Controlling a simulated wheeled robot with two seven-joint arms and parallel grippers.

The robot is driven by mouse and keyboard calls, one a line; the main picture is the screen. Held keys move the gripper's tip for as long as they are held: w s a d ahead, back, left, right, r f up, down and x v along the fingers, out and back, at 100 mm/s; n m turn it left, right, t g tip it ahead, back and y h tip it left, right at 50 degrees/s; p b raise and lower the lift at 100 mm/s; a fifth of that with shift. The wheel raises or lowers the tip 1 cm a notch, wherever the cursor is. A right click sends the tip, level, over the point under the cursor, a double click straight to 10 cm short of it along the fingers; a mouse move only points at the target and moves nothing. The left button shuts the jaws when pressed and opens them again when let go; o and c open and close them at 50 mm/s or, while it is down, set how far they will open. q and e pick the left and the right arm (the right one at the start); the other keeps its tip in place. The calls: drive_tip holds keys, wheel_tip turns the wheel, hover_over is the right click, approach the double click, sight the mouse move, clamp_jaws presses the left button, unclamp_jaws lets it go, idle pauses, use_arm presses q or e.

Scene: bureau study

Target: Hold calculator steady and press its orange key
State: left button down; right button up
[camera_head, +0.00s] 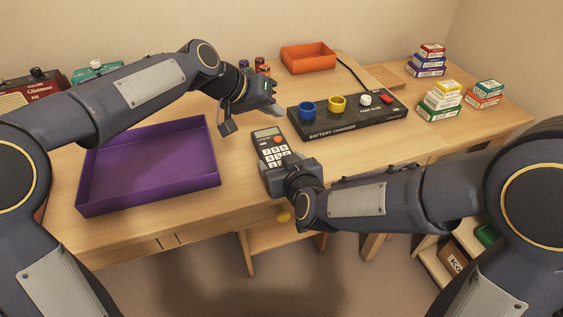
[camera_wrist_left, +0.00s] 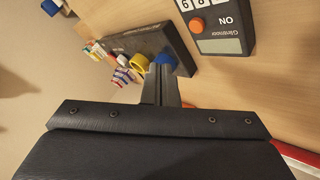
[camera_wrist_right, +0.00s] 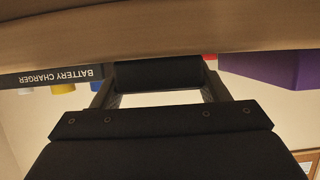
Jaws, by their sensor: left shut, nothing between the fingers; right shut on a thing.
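The dark calculator (camera_head: 265,135) with pale display and orange key (camera_head: 278,140) is at the desk's front, right of the purple tray. My right gripper (camera_head: 283,168) is shut on its near end; in the right wrist view its dark end (camera_wrist_right: 157,73) sits between the fingers. My left gripper (camera_head: 268,107) is shut and empty, above the desk near the calculator's far end. In the left wrist view the closed fingertips (camera_wrist_left: 162,80) are apart from the orange key (camera_wrist_left: 197,25), which lies beside the word ON. The calculator's lower part is hidden by my right gripper.
A black battery charger (camera_head: 350,122) with blue, yellow and white cups stands right of the calculator. A purple tray (camera_head: 150,205) lies left. An orange tray (camera_head: 308,58) and stacked small boxes (camera_head: 440,100) are farther back. Some bare desk lies between the purple tray and calculator.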

sight(274, 142)
use_arm(q)
drive_tip(key=shift+f, duration=2.6)
drive_tip(key=shift+f, duration=0.1)
drive_tip(key=shift+f, duration=0.45)
idle(0.4)
drive_tip(key=shift+r, duration=0.6)
drive_tip(key=shift+r, duration=0.1)
wheel_tip(274, 142, up, 6)
drive_tip(key=shift+f, duration=0.1)
